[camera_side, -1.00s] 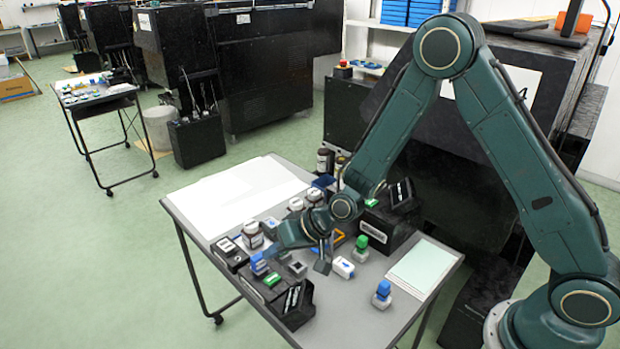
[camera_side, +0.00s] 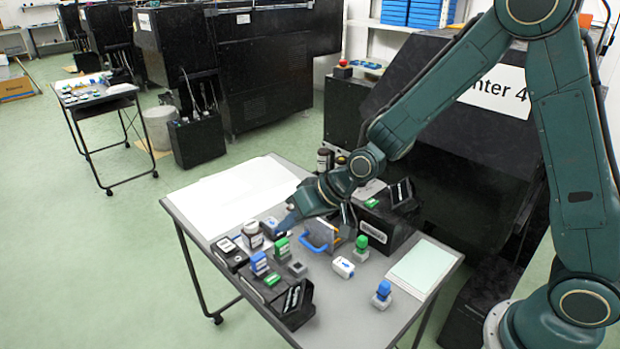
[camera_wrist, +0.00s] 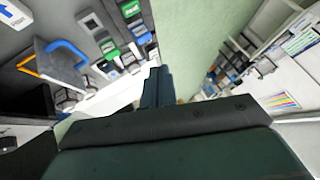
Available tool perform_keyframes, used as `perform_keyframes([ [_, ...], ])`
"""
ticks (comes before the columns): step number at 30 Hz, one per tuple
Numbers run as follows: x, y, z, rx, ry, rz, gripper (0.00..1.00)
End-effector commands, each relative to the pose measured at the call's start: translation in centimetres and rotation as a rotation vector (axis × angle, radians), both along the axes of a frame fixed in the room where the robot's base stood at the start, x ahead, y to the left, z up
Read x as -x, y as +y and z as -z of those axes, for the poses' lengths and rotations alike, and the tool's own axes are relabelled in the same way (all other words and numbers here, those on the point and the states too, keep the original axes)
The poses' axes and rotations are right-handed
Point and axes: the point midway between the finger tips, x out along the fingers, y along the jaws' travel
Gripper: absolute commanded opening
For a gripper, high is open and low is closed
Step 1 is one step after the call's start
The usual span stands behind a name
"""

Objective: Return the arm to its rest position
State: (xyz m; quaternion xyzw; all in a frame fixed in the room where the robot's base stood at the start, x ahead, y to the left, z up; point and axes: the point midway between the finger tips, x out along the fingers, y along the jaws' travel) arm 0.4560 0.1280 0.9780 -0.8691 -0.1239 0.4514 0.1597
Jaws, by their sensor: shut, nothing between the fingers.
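A blue-handled tray with an orange edge (camera_side: 318,247) is just in front of and below the gripper.
A green stamp (camera_side: 361,246), a white block (camera_side: 343,267) and a blue stamp (camera_side: 382,293) stand on the table. White paper (camera_side: 240,190) covers the back left. A pale green pad (camera_side: 423,265) lies at the right. A black printer stands behind the table.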

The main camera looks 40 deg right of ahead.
Motion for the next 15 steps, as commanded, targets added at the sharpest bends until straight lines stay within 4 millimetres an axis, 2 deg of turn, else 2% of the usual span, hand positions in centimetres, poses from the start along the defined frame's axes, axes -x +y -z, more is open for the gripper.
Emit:
perform_keyframes([
  [1, 0.5, -0.5, -1.3, 0.018, -0.007, -0.005, 0.00],
  [3, 1.3, -1.1, -2.7, 0.042, -0.006, -0.011, 0.00],
  [15, 7.0, -4.9, -9.4, 0.182, 0.008, -0.029, 0.00],
])
